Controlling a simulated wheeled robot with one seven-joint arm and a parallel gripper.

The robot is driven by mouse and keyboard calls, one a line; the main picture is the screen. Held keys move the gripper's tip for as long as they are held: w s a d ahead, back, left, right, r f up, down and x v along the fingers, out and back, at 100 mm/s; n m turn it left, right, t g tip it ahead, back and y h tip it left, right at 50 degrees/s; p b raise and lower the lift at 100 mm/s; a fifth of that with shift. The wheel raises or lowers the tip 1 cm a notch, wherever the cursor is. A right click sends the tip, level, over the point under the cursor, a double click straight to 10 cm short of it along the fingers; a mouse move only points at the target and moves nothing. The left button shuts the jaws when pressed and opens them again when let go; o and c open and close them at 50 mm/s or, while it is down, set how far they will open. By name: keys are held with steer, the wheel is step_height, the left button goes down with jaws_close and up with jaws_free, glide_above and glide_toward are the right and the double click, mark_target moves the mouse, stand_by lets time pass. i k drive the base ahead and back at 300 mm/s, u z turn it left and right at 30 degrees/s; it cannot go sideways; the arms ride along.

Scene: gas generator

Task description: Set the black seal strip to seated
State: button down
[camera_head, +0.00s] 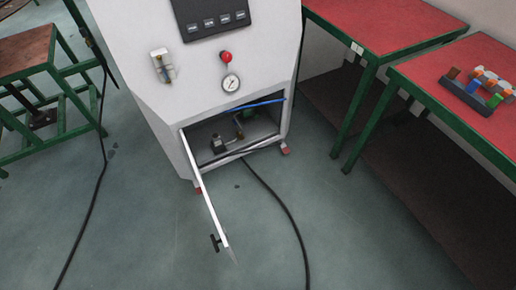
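The white gas generator cabinet (200,85) stands at the upper middle with its lower door (207,200) swung open towards me. A thin dark strip (240,152) runs along the bottom edge of the opening and may be the black seal strip. At this size I cannot tell whether it sits in its groove or lies loose. My gripper is not in view.
Inside the opening are small metal fittings (218,143) and a blue tube or strip (255,104) across the top. A black cable (285,207) trails over the floor. Red-topped tables (375,25) stand right, a green-framed bench (25,55) left. Floor in front is mostly clear.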

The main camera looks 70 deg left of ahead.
mark_target(280, 144)
steer(key=u, duration=1.4)
steer(key=i, duration=2)
